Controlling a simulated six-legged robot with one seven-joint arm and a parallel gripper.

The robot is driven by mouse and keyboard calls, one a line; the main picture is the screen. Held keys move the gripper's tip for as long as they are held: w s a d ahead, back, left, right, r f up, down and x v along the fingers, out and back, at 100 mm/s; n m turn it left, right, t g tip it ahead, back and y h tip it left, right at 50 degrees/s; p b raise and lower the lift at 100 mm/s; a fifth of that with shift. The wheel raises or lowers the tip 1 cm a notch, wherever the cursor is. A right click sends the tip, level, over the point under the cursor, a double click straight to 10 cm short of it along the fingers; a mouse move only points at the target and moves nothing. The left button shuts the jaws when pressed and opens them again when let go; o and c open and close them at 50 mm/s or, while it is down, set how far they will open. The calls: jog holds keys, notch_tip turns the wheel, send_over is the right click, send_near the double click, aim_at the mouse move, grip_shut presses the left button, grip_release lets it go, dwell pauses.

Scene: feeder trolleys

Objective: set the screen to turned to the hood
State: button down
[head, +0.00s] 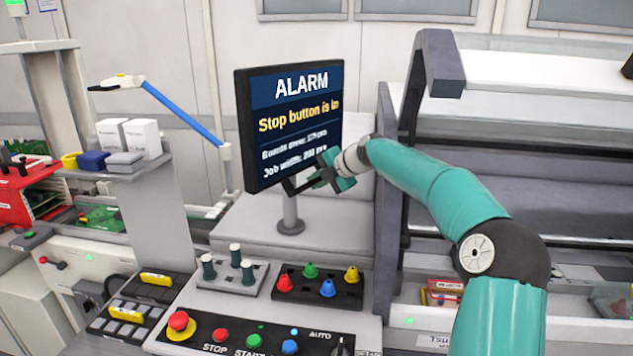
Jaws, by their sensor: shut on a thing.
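The screen (268,135) stands on a short grey post (290,212) on the machine's console. It reads "ALARM" and "Stop button is in", and the end of that line is cut off. Its face is angled to the right of the picture. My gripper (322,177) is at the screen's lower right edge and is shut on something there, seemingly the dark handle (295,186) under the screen. My gripper covers part of the lower text. The hood (480,75) is the light cover at the right, with a dark grey bar handle (440,62) at its left end.
Below the screen is a panel with a red stop button (180,322) and smaller coloured buttons. A blue-armed lamp (180,112) and a shelf with white boxes (128,138) stand left.

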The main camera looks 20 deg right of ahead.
jog(key=shift+a+f, duration=0.1)
jog(key=shift+f, duration=0.05)
jog(key=c, duration=1.4)
grip_release()
